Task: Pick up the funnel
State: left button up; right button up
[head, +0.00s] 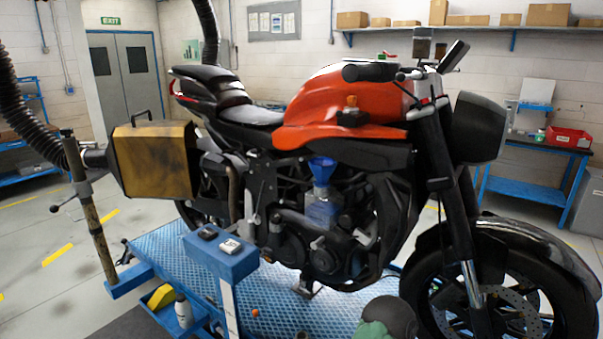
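The blue funnel (322,168) shows near the middle of the head view, at the side of the orange motorcycle (345,100). It is upright, wide end up, just below the dark panel under the tank. Its lower end meets the top of a translucent bluish container (322,207); I cannot tell how far the spout goes in. Neither of my grippers is in view.
The motorcycle stands on a blue textured lift platform (290,310). In front are a blue stand (222,256) with small items on top, a low blue tray with a white bottle (183,310), and a dark rounded object (390,316) beside green cloth-like material (372,331). A yellow-brown box (153,160) is at left.

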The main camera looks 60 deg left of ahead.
aim_at(322, 168)
jog(key=u, duration=1.85)
jog(key=j, duration=0.3)
